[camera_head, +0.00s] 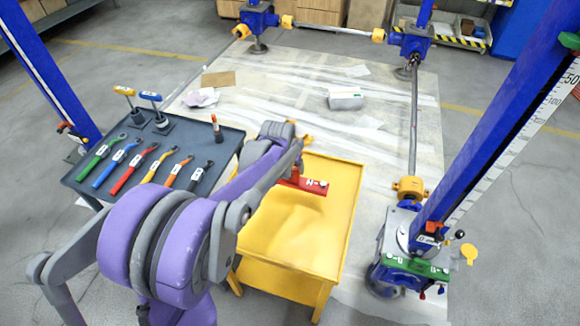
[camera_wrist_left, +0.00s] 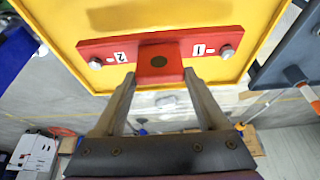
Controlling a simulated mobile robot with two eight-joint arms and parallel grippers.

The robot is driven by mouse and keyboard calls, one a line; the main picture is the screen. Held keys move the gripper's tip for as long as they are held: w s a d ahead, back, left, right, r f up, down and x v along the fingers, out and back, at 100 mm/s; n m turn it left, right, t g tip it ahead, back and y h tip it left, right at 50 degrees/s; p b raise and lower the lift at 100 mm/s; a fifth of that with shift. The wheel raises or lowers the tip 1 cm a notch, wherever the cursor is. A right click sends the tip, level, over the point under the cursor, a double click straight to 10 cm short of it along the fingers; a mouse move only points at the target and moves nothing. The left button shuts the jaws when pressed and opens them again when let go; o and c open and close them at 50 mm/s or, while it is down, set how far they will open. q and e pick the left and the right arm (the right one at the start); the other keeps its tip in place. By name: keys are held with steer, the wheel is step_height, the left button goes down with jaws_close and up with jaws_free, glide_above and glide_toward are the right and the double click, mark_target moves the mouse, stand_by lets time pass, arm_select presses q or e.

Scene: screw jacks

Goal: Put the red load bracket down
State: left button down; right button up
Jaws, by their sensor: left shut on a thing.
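The red load bracket (camera_head: 312,187) is a flat red bar with white number labels and a bolt at each end. It is over the far part of the yellow table (camera_head: 290,235). In the left wrist view the bracket (camera_wrist_left: 110,52) shows its labels 2 and 1 and a tab with a dark round spot in the middle. My left gripper (camera_wrist_left: 158,80) is shut on that tab, one finger on each side. In the head view my purple arm partly hides the bracket. I cannot tell whether it touches the tabletop or hangs just above it. My right gripper is not in view.
A dark tool table (camera_head: 215,150) with several coloured-handled wrenches stands left of the yellow table. A blue screw jack column (camera_head: 490,130) with a green bracket (camera_head: 415,266) at its base stands at right. The yellow tabletop's near part is bare.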

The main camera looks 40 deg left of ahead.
mark_target(290, 177)
arm_select(q)
steer(key=shift+f, duration=2.45)
steer(key=shift+b, duration=0.3)
steer(key=shift+f, duration=0.2)
jaws_free()
steer(key=shift+r, duration=0.1)
